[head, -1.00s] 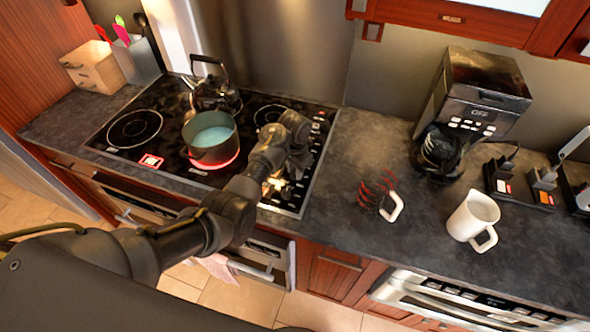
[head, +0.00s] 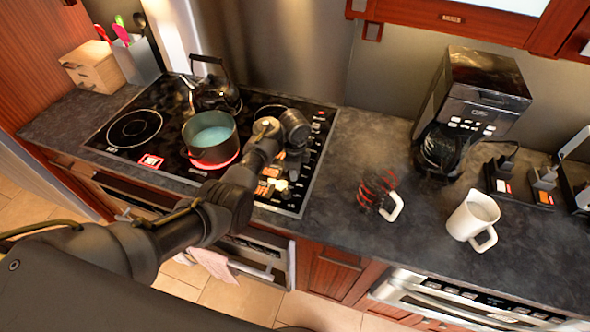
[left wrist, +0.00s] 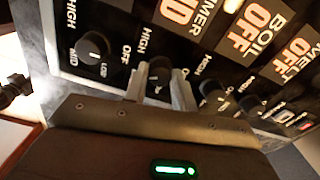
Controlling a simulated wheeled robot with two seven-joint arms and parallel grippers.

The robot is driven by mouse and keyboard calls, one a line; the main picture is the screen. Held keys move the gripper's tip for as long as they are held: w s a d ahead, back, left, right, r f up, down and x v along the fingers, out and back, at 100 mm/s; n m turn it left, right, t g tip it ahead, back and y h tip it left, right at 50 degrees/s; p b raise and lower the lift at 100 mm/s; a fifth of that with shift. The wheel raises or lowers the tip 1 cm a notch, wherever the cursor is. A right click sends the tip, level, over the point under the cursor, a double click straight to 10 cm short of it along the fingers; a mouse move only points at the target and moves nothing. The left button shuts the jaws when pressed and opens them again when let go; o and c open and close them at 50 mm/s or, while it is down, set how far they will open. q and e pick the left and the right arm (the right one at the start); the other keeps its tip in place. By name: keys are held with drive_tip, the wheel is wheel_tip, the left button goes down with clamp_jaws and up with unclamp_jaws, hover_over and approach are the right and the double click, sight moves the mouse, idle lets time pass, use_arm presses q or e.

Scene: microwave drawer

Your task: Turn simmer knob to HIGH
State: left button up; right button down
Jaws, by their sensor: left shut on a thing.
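The stove's control panel has a row of black knobs beside orange and white displays. In the left wrist view a knob (left wrist: 92,46) marked HIGH, MID and LOW stands to the left, clear of the fingers. My left gripper (left wrist: 160,88) is shut on the neighbouring dark knob (left wrist: 159,70), one finger on each side. My right gripper is not in view.
A pot (head: 210,139) sits on a glowing burner left of my wrist, with a black kettle (head: 214,92) behind it. To the right are a red-and-black object with a white handle (head: 380,195), a white mug (head: 472,215) and a coffee maker (head: 480,100).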

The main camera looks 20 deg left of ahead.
use_arm(q)
drive_tip(key=m, duration=0.6)
drive_tip(key=shift+m, duration=0.3)
drive_tip(key=m, duration=0.4)
drive_tip(key=shift+a, duration=0.1)
drive_tip(key=shift+m, duration=0.3)
drive_tip(key=o, duration=1)
